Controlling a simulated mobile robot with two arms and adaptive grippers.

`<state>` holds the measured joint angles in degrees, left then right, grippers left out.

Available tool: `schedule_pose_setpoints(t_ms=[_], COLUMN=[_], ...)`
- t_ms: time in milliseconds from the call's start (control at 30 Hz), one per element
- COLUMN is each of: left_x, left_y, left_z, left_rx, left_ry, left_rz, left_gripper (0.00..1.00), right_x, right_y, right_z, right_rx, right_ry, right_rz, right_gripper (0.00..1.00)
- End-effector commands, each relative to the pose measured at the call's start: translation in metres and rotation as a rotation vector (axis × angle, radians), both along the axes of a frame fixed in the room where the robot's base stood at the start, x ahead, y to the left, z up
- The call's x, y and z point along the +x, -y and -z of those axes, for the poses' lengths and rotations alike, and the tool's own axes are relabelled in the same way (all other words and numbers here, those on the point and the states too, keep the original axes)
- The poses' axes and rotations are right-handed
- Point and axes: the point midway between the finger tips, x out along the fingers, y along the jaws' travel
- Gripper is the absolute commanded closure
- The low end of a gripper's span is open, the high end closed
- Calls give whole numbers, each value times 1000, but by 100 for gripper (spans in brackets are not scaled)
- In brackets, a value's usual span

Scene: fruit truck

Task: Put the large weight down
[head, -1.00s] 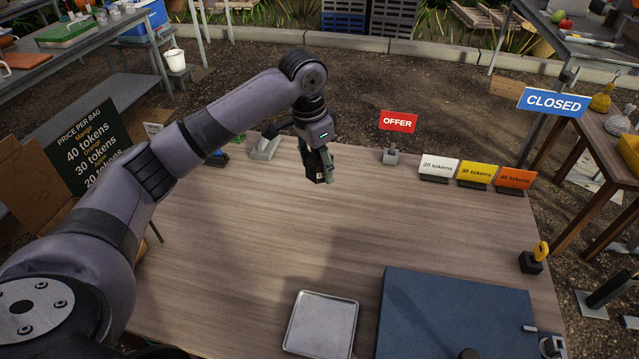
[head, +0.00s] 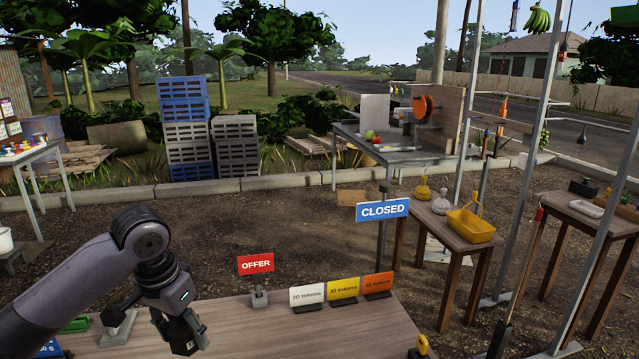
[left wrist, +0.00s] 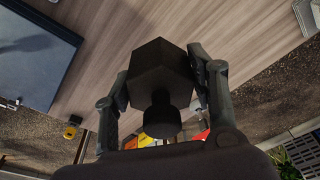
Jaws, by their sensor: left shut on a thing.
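The large weight (left wrist: 160,68) is a dark hexagonal block with a round knob, filling the middle of the left wrist view. My left gripper (head: 187,343) is shut on it, with one finger on each side. In the head view the gripper is at the lower left, over the far part of the wooden table (head: 232,325), left of the OFFER sign. Its fingers point down, and the weight is mostly hidden among them. I cannot tell whether the weight touches the table. My right gripper is not in view.
The red OFFER sign (head: 256,264) and the white (head: 307,295), yellow (head: 343,288) and orange (head: 378,283) token signs line the table's far edge. A blue CLOSED sign (head: 382,210) stands beyond the table.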

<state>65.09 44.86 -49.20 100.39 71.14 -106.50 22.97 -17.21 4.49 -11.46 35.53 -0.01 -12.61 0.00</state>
Motion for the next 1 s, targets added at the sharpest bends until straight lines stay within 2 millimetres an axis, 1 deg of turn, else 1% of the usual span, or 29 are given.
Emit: schedule_pose_setpoints(t_ms=[67, 300, 500, 600, 800, 1000], left_x=[-13, -58, -93, -106, -119, -121], left_y=[10, 34, 48, 51, 55, 55], left_z=[-2, 3, 9, 11, 13, 15], left_rx=[1, -2, -6, -7, -9, -10], left_ry=[8, 8, 2, 0, -6, -6], left_rz=[-44, -189, -293, -331, -370, -377], left_gripper=[100, 100, 100, 100, 100, 100], right_x=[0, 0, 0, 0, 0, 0], right_y=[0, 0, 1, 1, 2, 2], right_z=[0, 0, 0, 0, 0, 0], right_rx=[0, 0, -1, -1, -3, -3], right_ry=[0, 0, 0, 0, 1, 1], right_rz=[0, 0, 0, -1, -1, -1], right_gripper=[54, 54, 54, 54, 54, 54])
